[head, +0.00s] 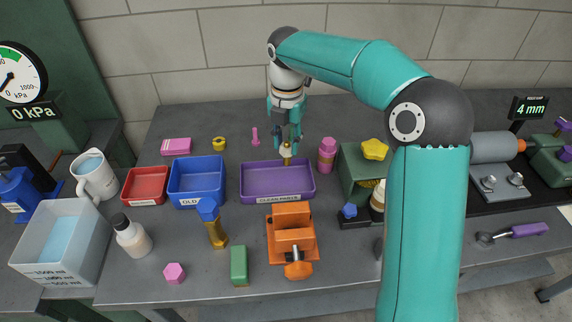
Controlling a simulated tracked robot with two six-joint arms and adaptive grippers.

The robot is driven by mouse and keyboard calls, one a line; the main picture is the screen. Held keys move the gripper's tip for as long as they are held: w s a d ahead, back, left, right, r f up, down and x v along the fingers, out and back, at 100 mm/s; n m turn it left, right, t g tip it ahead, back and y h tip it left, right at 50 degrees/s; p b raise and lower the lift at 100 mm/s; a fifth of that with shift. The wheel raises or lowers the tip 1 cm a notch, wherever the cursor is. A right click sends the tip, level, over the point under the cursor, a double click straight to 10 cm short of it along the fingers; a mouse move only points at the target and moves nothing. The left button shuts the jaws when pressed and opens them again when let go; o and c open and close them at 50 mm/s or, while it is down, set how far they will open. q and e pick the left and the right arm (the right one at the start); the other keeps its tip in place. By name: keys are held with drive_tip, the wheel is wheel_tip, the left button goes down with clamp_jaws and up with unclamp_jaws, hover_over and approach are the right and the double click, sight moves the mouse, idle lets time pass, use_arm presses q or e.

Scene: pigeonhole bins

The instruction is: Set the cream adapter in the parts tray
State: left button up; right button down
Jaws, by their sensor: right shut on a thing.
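My right gripper (287,141) reaches down over the back of the purple tray (279,197), labelled CLEAN PARTS. It is shut on a small cream piece with a brass-coloured lower part, the cream adapter (286,151). The adapter hangs upright near the tray's back rim. I cannot tell whether its lower end touches the tray. The tray's visible floor is bare. My left gripper is not in view.
A blue bin (197,180) marked OLD and a red bin (146,185) stand left of the tray. A pink cylinder (327,154) and a green box (360,163) stand to its right. An orange vise (291,236) is in front.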

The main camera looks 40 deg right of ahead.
sight(288, 164)
drive_tip(key=shift+s+f, duration=0.15)
drive_tip(key=shift+f, duration=3.4)
drive_tip(key=c, duration=0.8)
unclamp_jaws()
drive_tip(key=shift+f, duration=0.1)
wheel_tip(288, 164, up, 12)
drive_tip(key=shift+r+p, duration=0.1)
drive_tip(key=shift+p, duration=0.2)
